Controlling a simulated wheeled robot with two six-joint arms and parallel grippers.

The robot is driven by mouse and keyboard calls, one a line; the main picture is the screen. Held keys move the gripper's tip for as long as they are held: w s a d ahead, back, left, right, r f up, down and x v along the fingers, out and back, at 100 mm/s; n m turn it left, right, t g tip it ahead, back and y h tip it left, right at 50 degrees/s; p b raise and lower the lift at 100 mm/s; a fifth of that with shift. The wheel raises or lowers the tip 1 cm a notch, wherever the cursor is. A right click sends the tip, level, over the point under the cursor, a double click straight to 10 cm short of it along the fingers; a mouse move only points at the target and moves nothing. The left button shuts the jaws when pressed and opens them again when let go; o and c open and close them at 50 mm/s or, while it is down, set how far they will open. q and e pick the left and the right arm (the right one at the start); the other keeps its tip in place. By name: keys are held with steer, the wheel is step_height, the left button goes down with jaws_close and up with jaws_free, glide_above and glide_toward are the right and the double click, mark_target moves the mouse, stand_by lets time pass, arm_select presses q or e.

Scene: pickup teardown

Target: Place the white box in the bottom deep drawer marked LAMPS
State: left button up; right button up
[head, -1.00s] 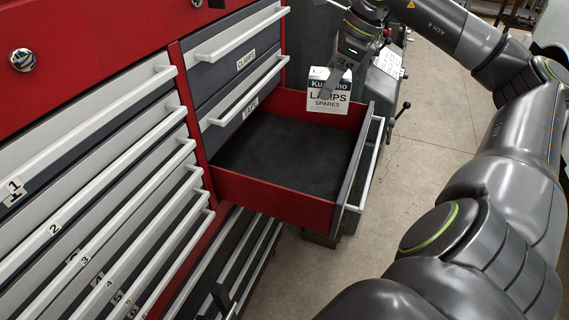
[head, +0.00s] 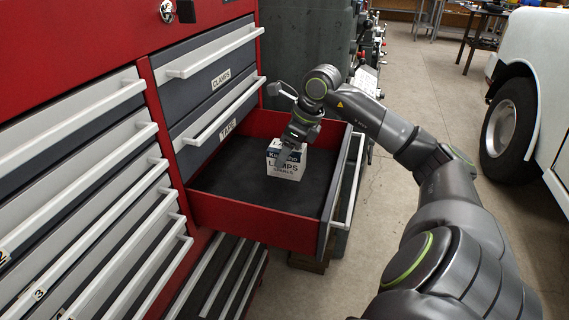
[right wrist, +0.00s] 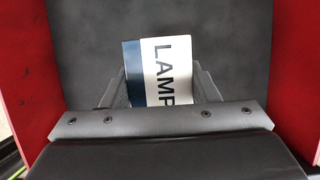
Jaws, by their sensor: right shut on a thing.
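The white box (head: 287,163) has a dark blue band and the print LAMPS SPARES. It is in the open deep drawer (head: 252,220), which has red sides and a dark floor. My right gripper (head: 289,147) comes from above and is shut on the box. The box looks upright and at or just above the drawer floor; I cannot tell if it touches. In the right wrist view the box (right wrist: 164,72) lies between the fingers, with the dark floor beyond and red walls at both sides. The open drawer's own label is not visible. My left gripper is not in view.
Shut drawers marked CLAMPS (head: 221,79) and TAPE (head: 227,130) are above the open one. Shut numbered drawers (head: 75,190) fill the left. A grey machine (head: 305,45) stands behind, and a white vehicle (head: 540,85) is at the right. Floor between is clear.

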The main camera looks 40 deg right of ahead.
mark_target(287, 162)
steer(key=shift+f, duration=2.05)
steer(key=o, duration=1.3)
steer(key=shift+r, duration=0.1)
steer(key=shift+r+p, duration=0.15)
steer(key=shift+p, duration=0.15)
steer(key=b+v, duration=0.1)
steer(key=v, duration=1)
steer(key=shift+s+r, duration=0.2)
steer(key=shift+r, duration=0.15)
